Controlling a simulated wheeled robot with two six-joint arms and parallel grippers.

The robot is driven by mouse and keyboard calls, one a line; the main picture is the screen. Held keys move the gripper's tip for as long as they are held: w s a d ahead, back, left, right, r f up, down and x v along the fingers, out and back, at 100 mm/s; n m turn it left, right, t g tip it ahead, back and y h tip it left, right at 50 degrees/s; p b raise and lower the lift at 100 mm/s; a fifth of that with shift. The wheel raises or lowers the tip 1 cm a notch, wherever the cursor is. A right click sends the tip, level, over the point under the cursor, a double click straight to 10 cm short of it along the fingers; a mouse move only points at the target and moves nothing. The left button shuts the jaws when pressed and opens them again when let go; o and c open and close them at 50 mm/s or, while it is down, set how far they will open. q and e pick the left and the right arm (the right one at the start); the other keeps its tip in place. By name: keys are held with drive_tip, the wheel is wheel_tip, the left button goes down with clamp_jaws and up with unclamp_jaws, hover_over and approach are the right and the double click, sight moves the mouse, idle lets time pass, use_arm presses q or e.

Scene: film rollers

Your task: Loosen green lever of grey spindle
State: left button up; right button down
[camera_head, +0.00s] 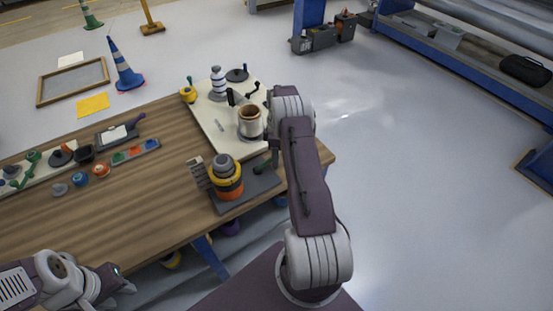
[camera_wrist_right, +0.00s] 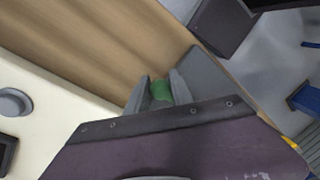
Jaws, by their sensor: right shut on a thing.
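A green lever (camera_wrist_right: 160,91) sits between the two grey fingers of my right gripper (camera_wrist_right: 160,92) in the right wrist view, and the gripper is shut on it. In the head view, a small green bit of the lever (camera_head: 259,164) shows beside my right arm, which hides most of this gripper. I cannot clearly make out the grey spindle. My left gripper (camera_head: 122,281) is at the lower left, away from the lever; its jaw opening is unclear.
The wooden table (camera_head: 150,205) carries a pale board (camera_head: 208,117) with a brown-topped cylinder (camera_head: 250,122) and a striped bottle (camera_head: 218,84). Wood in front of the tray is clear.

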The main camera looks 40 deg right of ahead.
drive_tip(key=shift+w+r, duration=0.1)
drive_tip(key=shift+w, duration=0.05)
drive_tip(key=c, duration=1.1)
unclamp_jaws()
drive_tip(key=shift+c, duration=0.2)
wheel_tip(320, 180, up, 9)
drive_tip(key=w+d, duration=0.1)
drive_tip(key=shift+b, duration=0.4)
